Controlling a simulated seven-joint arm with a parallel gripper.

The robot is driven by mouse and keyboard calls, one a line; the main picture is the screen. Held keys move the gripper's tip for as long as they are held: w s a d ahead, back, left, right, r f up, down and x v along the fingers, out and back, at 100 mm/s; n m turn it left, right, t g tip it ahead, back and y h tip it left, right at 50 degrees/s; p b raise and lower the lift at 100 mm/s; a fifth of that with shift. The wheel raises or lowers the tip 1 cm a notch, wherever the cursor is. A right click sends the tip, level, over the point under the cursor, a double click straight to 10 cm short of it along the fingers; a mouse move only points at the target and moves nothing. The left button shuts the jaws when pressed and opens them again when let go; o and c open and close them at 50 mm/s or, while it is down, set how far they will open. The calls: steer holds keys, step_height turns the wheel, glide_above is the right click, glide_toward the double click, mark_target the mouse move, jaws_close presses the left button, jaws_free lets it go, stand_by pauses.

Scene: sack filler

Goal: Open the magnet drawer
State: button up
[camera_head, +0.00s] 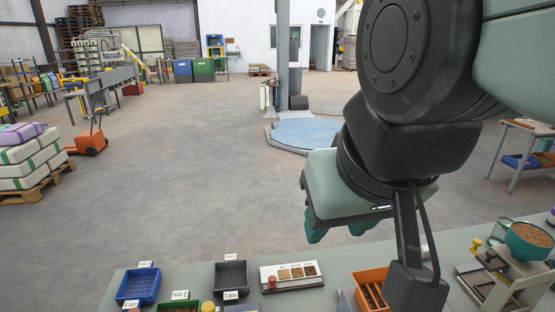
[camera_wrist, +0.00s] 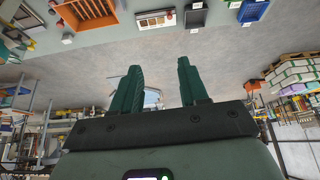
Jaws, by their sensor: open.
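I cannot make out a magnet drawer in either view. My gripper (camera_head: 338,232) hangs in the air beyond the far edge of the workbench (camera_head: 200,272), seen from the head camera. In the wrist view its two green fingers (camera_wrist: 159,66) stand apart with nothing between them. An orange tray (camera_head: 369,288) with dark slats or dividers lies on the bench, partly hidden behind my arm; it also shows in the wrist view (camera_wrist: 85,12). My arm covers part of the bench right of the tray.
On the bench are a blue bin (camera_head: 138,287), a grey bin (camera_head: 231,276), a white sample board (camera_head: 292,274) and a scale with a green bowl of grain (camera_head: 529,240). A pallet of sacks (camera_head: 28,160) stands at left. The floor beyond the bench is largely clear.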

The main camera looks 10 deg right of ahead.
steer(key=shift+o, duration=0.3)
steer(key=w, duration=0.1)
steer(key=w+d+y, duration=0.1)
steer(key=w, duration=0.1)
steer(key=shift+w+r+m, duration=0.1)
steer(key=shift+w+m, duration=0.15)
steer(key=shift+m, duration=0.05)
steer(key=w+d+r+m+g, duration=0.1)
steer(key=w+d+m, duration=0.2)
steer(key=w+d, duration=0.25)
steer(key=m+g+h, duration=0.1)
steer(key=m+g, duration=0.4)
steer(key=m, duration=1)
glide_above(492, 252)
step_height(492, 252, down, 17)
step_height(492, 252, down, 10)
steer(key=shift+f, duration=0.15)
jaws_close()
